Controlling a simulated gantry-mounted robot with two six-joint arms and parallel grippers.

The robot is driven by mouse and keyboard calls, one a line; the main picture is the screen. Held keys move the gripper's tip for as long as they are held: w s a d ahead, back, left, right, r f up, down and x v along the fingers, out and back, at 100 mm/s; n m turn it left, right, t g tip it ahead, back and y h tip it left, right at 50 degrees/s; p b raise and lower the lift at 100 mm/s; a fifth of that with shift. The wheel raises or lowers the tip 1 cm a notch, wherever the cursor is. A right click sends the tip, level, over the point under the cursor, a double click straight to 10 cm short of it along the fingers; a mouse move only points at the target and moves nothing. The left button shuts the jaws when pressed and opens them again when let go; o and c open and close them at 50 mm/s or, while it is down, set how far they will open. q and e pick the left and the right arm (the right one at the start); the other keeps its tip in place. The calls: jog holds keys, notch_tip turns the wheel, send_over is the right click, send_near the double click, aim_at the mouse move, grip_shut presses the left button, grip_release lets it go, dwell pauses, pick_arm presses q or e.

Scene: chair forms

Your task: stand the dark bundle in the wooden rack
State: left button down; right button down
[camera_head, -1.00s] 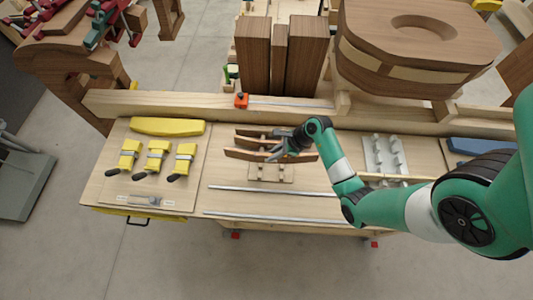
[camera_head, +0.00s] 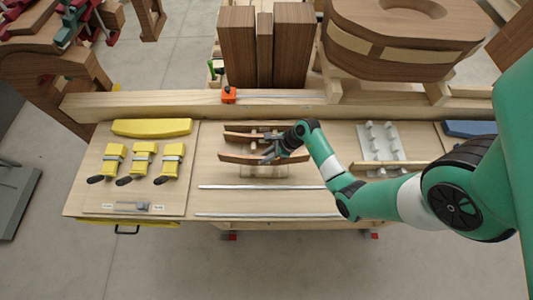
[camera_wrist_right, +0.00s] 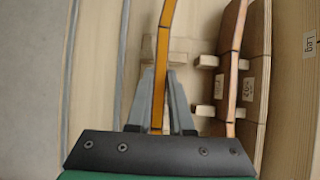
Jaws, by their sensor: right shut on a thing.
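In the right wrist view the bundle (camera_wrist_right: 161,65) shows edge-on as a thin upright strip between the two fingers (camera_wrist_right: 160,100). The pale wooden rack (camera_head: 262,173) lies below it on the bench. Its slotted bars also show in the right wrist view (camera_wrist_right: 207,61). Whether the held bundle touches the rack is hidden. My left gripper is out of view.
Several yellow clamps (camera_head: 143,160) and a yellow form (camera_head: 152,127) lie on a board to the left. Metal bars (camera_head: 265,187) run in front of the rack. A white pegged fixture (camera_head: 380,143) stands to the right. A wooden beam (camera_head: 150,106) runs behind.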

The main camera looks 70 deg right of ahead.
jog(key=shift+f+b, duration=1.3)
jog(key=shift+f, duration=1)
jog(key=shift+f, duration=0.3)
jog(key=c, duration=0.7)
grip_release()
jog(key=shift+c, duration=0.2)
jog(key=p+v, duration=0.2)
jog(key=v, duration=0.9)
jog(key=shift+s+d+r, duration=0.1)
jog(key=shift+s+r, duration=0.1)
jog(key=shift+r, duration=0.05)
